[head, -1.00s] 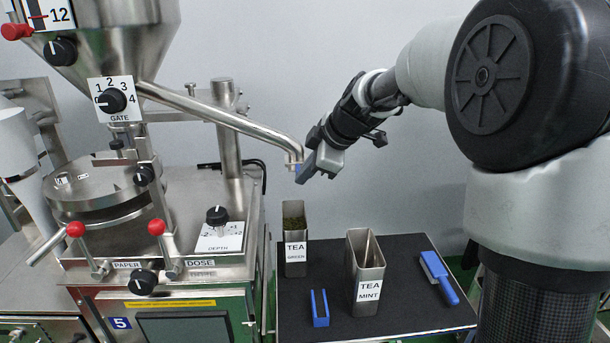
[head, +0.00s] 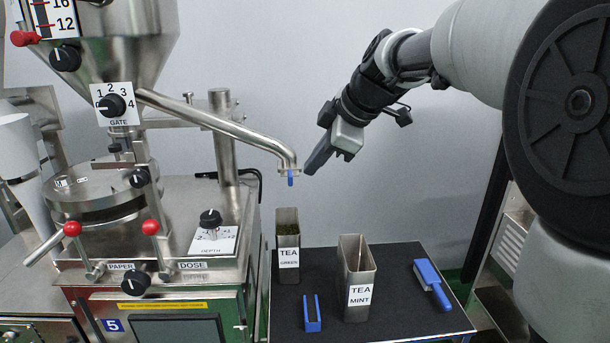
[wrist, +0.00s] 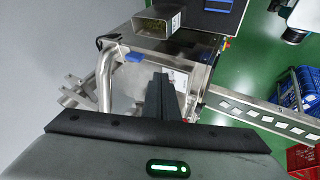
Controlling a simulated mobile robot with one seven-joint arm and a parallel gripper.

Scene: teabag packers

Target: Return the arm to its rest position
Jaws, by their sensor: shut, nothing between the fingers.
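My gripper (head: 311,168) is shut and empty. In the head view it hangs in the air, pointing down and left, a little right of the end of the steel spout pipe (head: 225,128). A small blue piece (head: 290,178) sits at the spout's end, apart from my gripper. In the wrist view my closed dark fingers (wrist: 160,95) stand in the middle, and the blue piece (wrist: 133,57) lies beyond them to the left. My arm reaches in from the upper right of the head view.
A green tea tin (head: 288,240) and a mint tea tin (head: 356,285) stand on the dark table (head: 395,290). A blue forked piece (head: 312,318) and a blue brush (head: 432,283) lie beside them. The packing machine (head: 150,225) fills the left. Blue and red crates show in the wrist view.

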